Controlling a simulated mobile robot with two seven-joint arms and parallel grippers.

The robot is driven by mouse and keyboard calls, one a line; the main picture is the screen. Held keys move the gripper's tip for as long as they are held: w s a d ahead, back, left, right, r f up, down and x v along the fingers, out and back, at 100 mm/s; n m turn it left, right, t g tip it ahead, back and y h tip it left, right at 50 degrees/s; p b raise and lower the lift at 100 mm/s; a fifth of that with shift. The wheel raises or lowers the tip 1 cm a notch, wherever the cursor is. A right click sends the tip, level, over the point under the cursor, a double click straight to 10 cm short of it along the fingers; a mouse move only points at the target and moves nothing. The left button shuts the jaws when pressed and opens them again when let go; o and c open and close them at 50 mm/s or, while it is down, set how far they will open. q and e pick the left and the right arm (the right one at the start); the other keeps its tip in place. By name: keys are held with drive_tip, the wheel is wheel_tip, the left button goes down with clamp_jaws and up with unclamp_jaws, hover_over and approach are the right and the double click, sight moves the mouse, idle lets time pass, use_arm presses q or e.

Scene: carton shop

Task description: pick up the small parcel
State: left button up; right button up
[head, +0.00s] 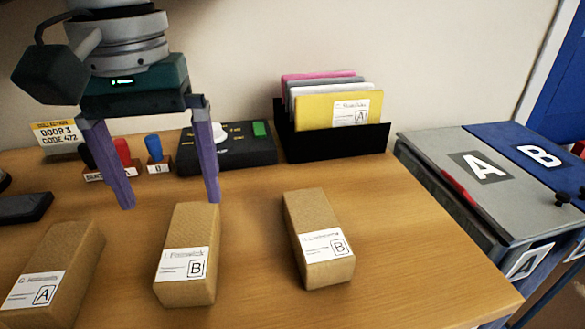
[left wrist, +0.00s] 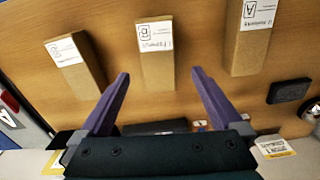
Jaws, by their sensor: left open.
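Three brown parcels with white labels lie in a row on the wooden table. The left parcel (head: 62,270) is marked A, the middle parcel (head: 190,250) B and the right parcel (head: 312,235) B. They look alike in size, so I cannot tell which one is the small parcel. My left gripper (head: 170,203) is open and empty, fingers pointing down, above the far end of the middle parcel. In the left wrist view the middle parcel (left wrist: 157,50) lies ahead, between the lines of the fingers (left wrist: 160,73). My right gripper is not in view.
Behind the parcels stand stamps (head: 154,150), a dark device with a dial (head: 255,153) and a black file holder (head: 338,145) with coloured folders. A grey bin marked A (head: 430,150) and a blue bin marked B (head: 515,143) stand right of the table.

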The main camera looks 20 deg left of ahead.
sight(188, 239)
use_arm(q)
drive_tip(key=f, duration=0.4)
drive_tip(key=shift+s+d, duration=0.1)
drive_tip(key=shift+s, duration=0.25)
drive_tip(key=f, duration=0.2)
drive_tip(key=f+b, duration=0.1)
drive_tip(key=f, duration=0.2)
drive_tip(key=shift+w+d+f, duration=0.15)
drive_tip(key=shift+w+f, duration=0.15)
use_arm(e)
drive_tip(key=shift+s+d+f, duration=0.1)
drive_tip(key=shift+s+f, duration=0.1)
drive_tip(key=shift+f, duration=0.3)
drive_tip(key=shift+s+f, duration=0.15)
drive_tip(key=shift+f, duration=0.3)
use_arm(q)
drive_tip(key=shift+c, duration=0.2)
drive_tip(key=c, duration=1.4)
drive_tip(key=shift+c, duration=0.2)
drive_tip(key=shift+r, duration=0.15)
